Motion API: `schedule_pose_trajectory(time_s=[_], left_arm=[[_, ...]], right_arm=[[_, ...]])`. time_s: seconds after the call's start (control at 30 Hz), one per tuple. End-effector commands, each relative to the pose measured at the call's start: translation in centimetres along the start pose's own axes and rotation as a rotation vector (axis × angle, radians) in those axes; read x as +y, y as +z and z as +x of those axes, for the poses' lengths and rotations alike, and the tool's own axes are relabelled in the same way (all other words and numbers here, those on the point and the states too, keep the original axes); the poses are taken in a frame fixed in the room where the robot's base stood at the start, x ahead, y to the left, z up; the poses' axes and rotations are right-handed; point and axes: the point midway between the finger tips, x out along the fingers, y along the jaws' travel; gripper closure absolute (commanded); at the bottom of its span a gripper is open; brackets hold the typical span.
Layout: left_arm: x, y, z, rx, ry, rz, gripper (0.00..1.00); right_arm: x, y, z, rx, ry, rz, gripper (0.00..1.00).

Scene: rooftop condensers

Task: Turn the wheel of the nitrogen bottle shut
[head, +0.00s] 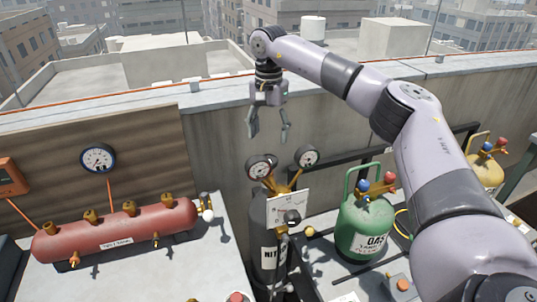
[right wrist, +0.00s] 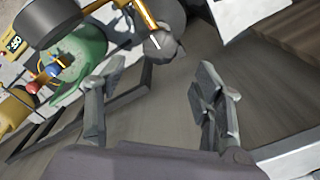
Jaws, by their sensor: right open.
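The nitrogen bottle (head: 257,238) is a dark grey cylinder with a partly hidden white label, standing upright at the lower middle of the head view. Two round gauges (head: 307,157) on brass fittings sit on its top. A dark round knob (head: 292,217) shows in front of a white card there; I cannot tell for sure that it is the wheel. My right gripper (head: 268,135) hangs open and empty above the gauges, apart from them. In the right wrist view its spread fingers (right wrist: 160,95) have nothing between them; a grey round knob (right wrist: 160,43) lies beyond. My left gripper is not in view.
A green gas bottle (head: 362,225) stands right of the nitrogen bottle, a yellow one (head: 487,172) farther right. A red tank (head: 115,230) lies on the left bench. A concrete parapet (head: 225,130) runs behind. My right arm crosses above the green bottle.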

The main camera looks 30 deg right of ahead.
Motion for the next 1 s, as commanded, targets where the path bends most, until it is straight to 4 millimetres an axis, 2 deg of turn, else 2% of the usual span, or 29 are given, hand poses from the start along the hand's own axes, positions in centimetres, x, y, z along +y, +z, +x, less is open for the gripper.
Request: schedule_pose_trajectory(time_s=[0.2, 0.4, 0.53, 0.8, 1.0], left_arm=[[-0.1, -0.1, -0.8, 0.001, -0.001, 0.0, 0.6], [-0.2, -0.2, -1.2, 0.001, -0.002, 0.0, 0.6], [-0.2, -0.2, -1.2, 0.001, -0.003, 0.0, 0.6], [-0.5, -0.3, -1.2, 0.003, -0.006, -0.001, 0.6], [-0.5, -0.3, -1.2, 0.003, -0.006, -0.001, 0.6]], right_arm=[[0.1, 0.0, 4.5, -0.001, 0.004, -0.001, 0.38], [0.1, 0.0, 7.0, 0.0, 0.002, 0.0, 0.38], [0.1, 0.0, 7.8, 0.001, 0.001, 0.0, 0.38], [0.0, 0.0, 7.9, 0.001, 0.0, 0.0, 0.38], [0.0, 0.0, 7.9, 0.001, 0.0, 0.0, 0.51]])
